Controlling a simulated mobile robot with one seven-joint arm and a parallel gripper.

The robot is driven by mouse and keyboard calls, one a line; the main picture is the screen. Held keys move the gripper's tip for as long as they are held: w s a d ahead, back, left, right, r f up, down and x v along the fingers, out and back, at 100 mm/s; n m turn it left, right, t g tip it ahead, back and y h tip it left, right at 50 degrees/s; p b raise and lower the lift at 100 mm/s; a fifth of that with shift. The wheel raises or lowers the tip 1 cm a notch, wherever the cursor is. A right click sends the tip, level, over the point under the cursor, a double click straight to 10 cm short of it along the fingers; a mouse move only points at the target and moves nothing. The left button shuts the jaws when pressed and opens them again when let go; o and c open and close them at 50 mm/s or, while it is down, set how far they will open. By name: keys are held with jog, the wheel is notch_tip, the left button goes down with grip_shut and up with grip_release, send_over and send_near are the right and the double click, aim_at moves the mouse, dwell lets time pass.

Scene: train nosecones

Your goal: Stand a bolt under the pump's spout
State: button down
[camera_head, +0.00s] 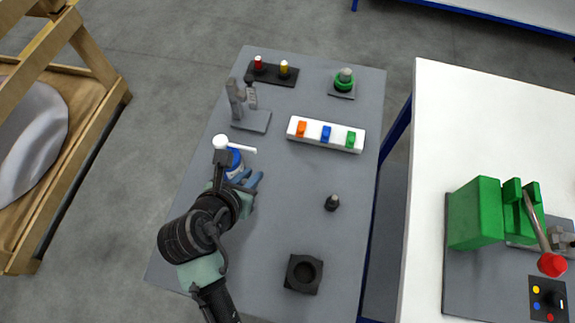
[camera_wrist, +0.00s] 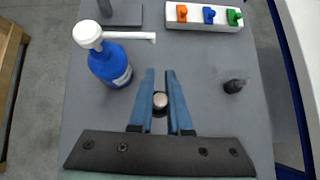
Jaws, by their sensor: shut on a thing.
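The pump is a blue bottle (camera_wrist: 110,65) with a white head and a white spout (camera_wrist: 140,36) that points right. In the head view the bottle (camera_head: 236,160) is partly hidden by my arm, and its spout (camera_head: 243,148) shows. My gripper (camera_wrist: 161,74) is just right of the bottle, its blue fingers shut on a small round-topped thing, apparently a bolt (camera_wrist: 160,100). Its pale top shows between the fingers; its lower part is mostly hidden. The spout tip lies ahead of the fingertips. A second, dark bolt (camera_head: 331,203) stands on the grey table to the right, also in the wrist view (camera_wrist: 235,86).
A white block (camera_head: 326,134) with orange, blue and green pieces lies beyond. A black holed block (camera_head: 304,274) sits near the front.

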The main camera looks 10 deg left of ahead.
notch_tip(320, 180, up, 4)
jog(key=a+m+b, duration=0.1)
jog(key=a+b, duration=0.1)
jog(key=b, duration=0.1)
jog(key=shift+h, duration=0.4)
jog(key=f+b, duration=0.1)
jog(key=f, duration=0.5)
jog(key=f+b, duration=0.1)
jog(key=f, duration=0.6)
jog(key=shift+w+d+b, duration=0.1)
jog(key=shift+d+b, duration=0.1)
jog(key=shift+b, duration=0.15)
jog(key=w, duration=0.3)
jog(key=shift+w+d, duration=0.25)
jog(key=shift+d, duration=0.05)
jog(key=shift+w+d, duration=0.1)
jog(key=shift+w, duration=0.55)
jog(key=w, duration=0.3)
jog(key=shift+w+d+f, duration=0.1)
jog(key=shift+d+f, duration=0.25)
jog(key=shift+f, duration=0.3)
jog(key=shift+f, duration=0.1)
jog(key=c, duration=0.9)
grip_release()
jog(key=shift+o, duration=0.2)
